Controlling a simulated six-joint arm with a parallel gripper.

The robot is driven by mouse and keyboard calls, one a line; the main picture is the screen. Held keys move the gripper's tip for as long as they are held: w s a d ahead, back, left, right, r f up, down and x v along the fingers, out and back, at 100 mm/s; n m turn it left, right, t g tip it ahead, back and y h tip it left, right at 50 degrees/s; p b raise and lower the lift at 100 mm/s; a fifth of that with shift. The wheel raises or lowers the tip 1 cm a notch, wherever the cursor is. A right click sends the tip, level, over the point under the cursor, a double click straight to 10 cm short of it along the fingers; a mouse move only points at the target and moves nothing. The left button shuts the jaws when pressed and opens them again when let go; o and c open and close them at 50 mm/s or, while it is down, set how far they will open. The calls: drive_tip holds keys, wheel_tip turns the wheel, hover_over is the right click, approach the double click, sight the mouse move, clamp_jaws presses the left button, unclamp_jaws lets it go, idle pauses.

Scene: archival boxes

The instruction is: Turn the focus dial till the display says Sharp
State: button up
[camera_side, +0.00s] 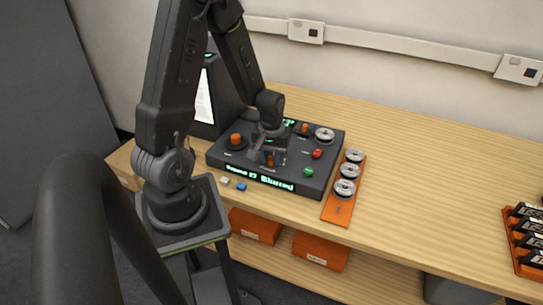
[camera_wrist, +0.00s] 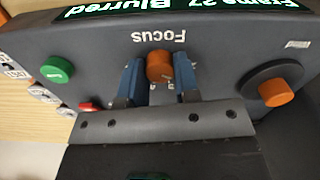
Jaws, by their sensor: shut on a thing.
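The focus dial (camera_wrist: 160,66) is a small orange knob under the word Focus, seen upside down in the wrist view. My gripper (camera_wrist: 160,78) has its two blue fingers on either side of the dial and is shut on it. In the side view my gripper (camera_side: 266,157) comes down on the dark control console (camera_side: 215,158), and the dial (camera_side: 270,161) shows partly between its fingers. The display (camera_side: 262,179) on the console's front edge reads "Blurred" in green letters, with a frame number before it. It also shows in the wrist view (camera_wrist: 150,6).
A larger orange knob (camera_side: 235,140) is on the console's left. A green button (camera_side: 308,171) and a red control (camera_side: 317,154) are on its right. An orange rack (camera_side: 337,209) with several round reels stands right of the console.

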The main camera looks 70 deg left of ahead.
sight(271, 158)
drive_tip(key=shift+m, duration=1.5)
drive_tip(key=o, duration=0.9)
wheel_tip(271, 158, up, 14)
drive_tip(key=shift+f, duration=0.1)
